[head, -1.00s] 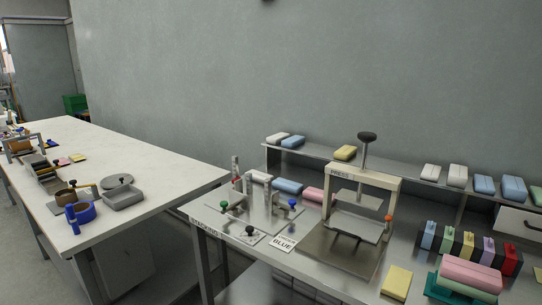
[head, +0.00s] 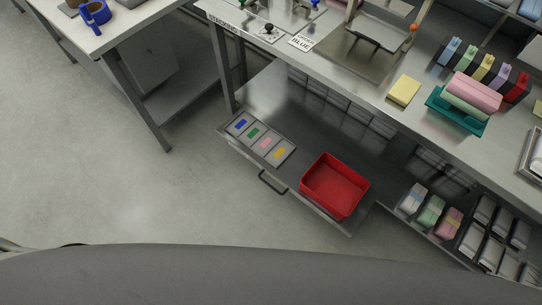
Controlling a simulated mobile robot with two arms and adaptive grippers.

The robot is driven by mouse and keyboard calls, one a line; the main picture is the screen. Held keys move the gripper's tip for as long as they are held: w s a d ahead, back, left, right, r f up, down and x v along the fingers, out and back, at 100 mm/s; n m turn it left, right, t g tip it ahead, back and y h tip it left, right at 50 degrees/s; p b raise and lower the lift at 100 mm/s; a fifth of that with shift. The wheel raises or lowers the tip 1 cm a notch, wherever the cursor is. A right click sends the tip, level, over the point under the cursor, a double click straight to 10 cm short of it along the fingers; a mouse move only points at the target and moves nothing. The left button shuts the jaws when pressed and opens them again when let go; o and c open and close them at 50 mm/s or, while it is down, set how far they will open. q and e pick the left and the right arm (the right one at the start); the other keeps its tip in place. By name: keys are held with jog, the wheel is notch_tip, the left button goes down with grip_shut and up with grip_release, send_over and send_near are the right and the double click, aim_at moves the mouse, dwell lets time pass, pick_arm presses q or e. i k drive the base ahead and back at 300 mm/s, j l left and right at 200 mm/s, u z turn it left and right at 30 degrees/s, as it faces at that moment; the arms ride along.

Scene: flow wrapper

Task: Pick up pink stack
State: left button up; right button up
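A pink stack with a pale band (head: 449,223) sits on the lower shelf at the right, at the end of a row. Beside it are a green stack (head: 431,211) and a pale blue and white stack (head: 412,198). Another pink block (head: 474,93) lies with a light green one (head: 465,106) on a teal holder (head: 440,106) on the tabletop. Neither of my grippers shows in the head view.
A red bin (head: 333,186) and a grey panel with coloured labels (head: 240,125) are on the lower shelf. Dark and grey packs (head: 485,209) stand right of the pink stack. A yellow block (head: 404,91) lies on the tabletop (head: 372,83). The floor (head: 150,200) is clear.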

aim_at(473, 93)
jog(key=z, duration=1.3)
